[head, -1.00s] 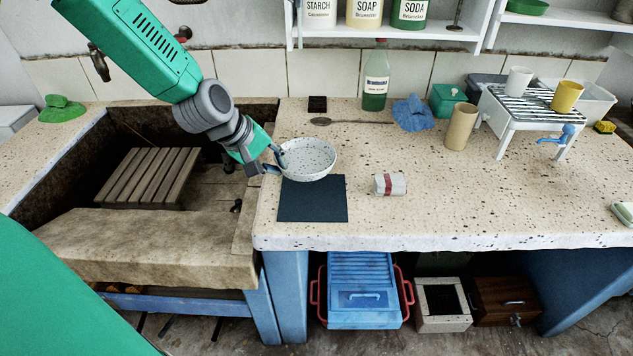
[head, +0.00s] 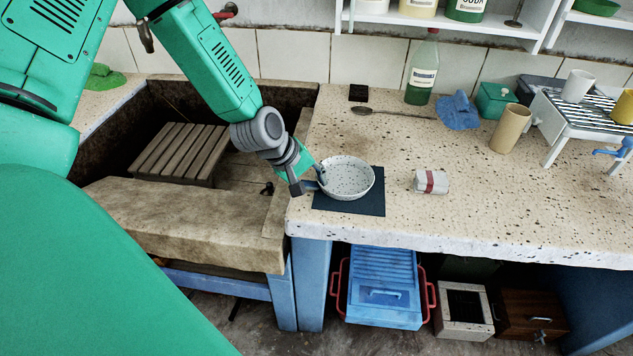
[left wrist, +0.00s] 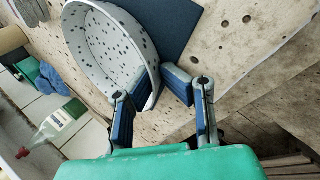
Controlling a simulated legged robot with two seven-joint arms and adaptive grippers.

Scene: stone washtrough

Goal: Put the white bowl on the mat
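The white speckled bowl (head: 350,174) is over the dark mat (head: 350,208), covering most of it. I cannot tell whether it touches the mat. My left gripper (head: 316,180) is at the bowl's left rim. In the left wrist view, the left gripper (left wrist: 160,92) has one finger inside the bowl (left wrist: 98,50) and one outside, with the wall pinched between them. The mat (left wrist: 165,22) shows beside the bowl there. My right gripper is not in view.
A white cloth roll with a red band (head: 431,181) lies right of the mat. A spoon (head: 385,111), green bottle (head: 422,70), blue cloth (head: 458,110) and tan cylinder (head: 510,128) stand or lie farther back. The stone trough (head: 150,215) is left. The front right counter is clear.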

